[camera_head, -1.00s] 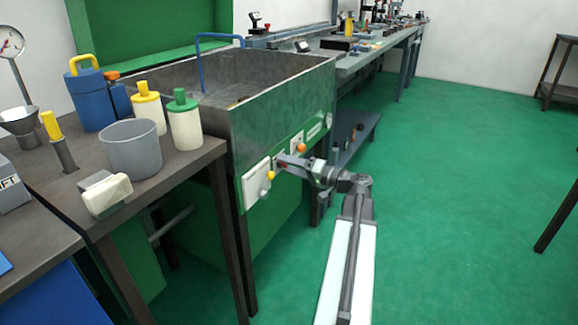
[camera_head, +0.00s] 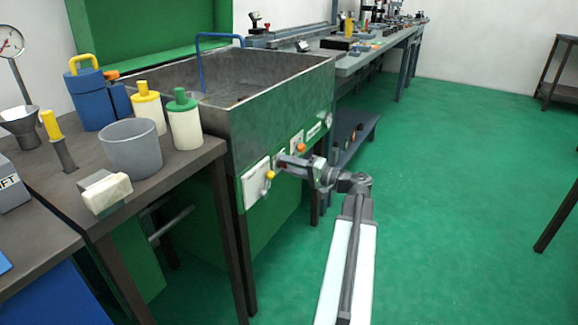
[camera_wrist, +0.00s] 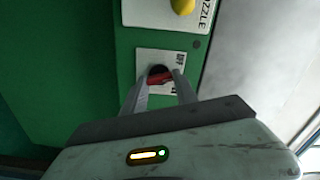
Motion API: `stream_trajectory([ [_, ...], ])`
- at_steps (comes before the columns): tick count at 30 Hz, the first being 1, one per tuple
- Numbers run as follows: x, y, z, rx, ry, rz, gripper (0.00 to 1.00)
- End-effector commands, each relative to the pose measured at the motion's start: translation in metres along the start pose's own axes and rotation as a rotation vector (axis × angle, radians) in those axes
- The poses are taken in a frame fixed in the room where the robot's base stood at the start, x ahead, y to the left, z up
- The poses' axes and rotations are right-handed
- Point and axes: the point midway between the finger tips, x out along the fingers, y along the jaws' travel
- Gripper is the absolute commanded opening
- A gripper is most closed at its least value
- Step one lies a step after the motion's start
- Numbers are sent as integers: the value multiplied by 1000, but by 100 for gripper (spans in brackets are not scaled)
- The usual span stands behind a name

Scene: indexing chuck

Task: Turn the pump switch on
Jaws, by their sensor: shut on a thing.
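The pump switch (camera_wrist: 158,76) is a red lever on a round black base, set on a small white plate (camera_wrist: 147,60) with partly hidden lettering, including "OFF". In the wrist view my gripper (camera_wrist: 160,80) has its two fingers closed around the red lever, one on each side. In the head view my gripper (camera_head: 284,163) is against the green front of the machine. The fingers hide most of the switch there, and only a bit of red shows. The lever's exact angle is hard to tell.
A white plate marked "NOZZLE" with a yellow knob (camera_wrist: 183,5) is close to the switch. An orange knob (camera_head: 301,148) sits on the panel to the right. The metal basin (camera_head: 285,95) is above, and a table (camera_head: 195,165) stands to the left.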

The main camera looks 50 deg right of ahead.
Motion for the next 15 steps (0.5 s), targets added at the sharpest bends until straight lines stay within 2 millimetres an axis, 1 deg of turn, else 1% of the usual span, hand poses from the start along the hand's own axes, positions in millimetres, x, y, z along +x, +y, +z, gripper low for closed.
stream_trajectory([
  [15, -1, 2, 1, 479, 0, 2, 0],
])
